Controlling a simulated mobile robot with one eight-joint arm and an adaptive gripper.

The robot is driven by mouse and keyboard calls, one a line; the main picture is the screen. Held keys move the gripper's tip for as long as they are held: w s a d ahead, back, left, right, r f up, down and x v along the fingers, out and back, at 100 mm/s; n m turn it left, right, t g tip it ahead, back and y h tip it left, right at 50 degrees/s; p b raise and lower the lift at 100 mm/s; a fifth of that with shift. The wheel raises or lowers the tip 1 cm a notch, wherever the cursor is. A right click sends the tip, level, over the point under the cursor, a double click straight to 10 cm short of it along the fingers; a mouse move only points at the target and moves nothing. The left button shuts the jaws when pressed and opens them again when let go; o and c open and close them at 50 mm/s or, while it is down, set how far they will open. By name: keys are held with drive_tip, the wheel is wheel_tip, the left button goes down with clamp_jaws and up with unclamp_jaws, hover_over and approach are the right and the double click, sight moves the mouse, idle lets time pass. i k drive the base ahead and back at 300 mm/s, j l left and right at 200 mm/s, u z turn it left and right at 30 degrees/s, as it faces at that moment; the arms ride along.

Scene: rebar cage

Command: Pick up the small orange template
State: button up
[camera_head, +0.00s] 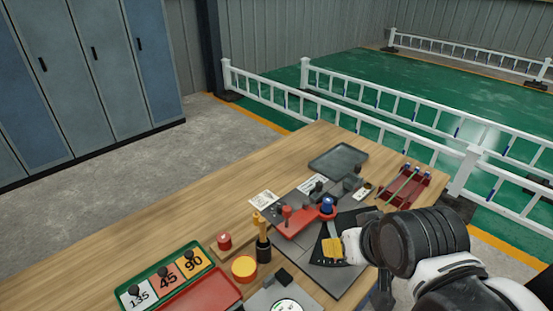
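Three number plates with dark knobs lie in a row in a green tray (126,292) at the lower left of the table. The plate marked 45 (168,279) is salmon-orange and sits in the middle. The plate marked 90 (192,263) is yellow-orange and sits on its right; the plate marked 135 (138,296) is white. I cannot tell from the view which one is called the small orange template. My arm reaches in from the lower right, well to the right of the tray. Its fingertips cannot be made out, so I cannot tell whether my gripper is open or shut.
A red tray (205,296), a red round piece (224,241), a yellow-topped round piece (244,268) and an upright yellow-handled tool (261,228) stand near the plates. A red fixture (296,222) stands near my arm. Bare wood (160,232) lies behind the green tray.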

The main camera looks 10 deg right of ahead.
sight(168, 278)
drive_tip(key=u, duration=1.4)
